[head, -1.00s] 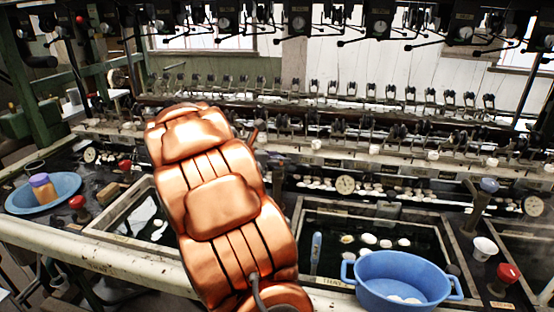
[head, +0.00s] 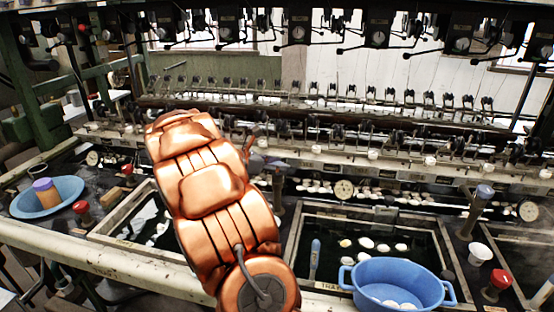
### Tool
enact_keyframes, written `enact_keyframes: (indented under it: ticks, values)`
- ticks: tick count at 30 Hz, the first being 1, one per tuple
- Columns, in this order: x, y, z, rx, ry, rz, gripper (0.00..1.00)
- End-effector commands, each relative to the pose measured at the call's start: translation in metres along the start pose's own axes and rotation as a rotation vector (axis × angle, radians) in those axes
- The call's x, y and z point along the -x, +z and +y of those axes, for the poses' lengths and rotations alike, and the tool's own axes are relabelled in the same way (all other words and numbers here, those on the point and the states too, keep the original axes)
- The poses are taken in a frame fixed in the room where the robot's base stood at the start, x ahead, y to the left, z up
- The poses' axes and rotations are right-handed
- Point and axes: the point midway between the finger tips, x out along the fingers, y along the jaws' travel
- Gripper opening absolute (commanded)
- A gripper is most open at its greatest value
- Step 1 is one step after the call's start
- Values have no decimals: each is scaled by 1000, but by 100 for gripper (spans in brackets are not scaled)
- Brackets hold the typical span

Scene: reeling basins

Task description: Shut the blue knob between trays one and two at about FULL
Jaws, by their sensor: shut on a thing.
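The left tray (head: 108,222) and the middle tray (head: 370,208) are dark, water-filled basins with pale rims. Between them stands a dark valve post (head: 278,192), with a grey-blue knob (head: 274,164) at its top. My copper arm covers much of the space between the trays. My gripper (head: 257,158) shows only in part past the arm's right edge, at the knob, and is shut on it. Its fingertips and the knob's pointer or any FULL mark cannot be made out.
A blue tub (head: 400,282) stands at the middle tray's front edge. A blue bowl (head: 65,205) and red knob (head: 81,207) are at left.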

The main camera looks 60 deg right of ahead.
Motion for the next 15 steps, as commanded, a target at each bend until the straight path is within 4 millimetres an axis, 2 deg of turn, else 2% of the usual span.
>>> enact_keyframes:
  ticks: [15]
  values:
    - [0,2,1,-125,-303,3,11]
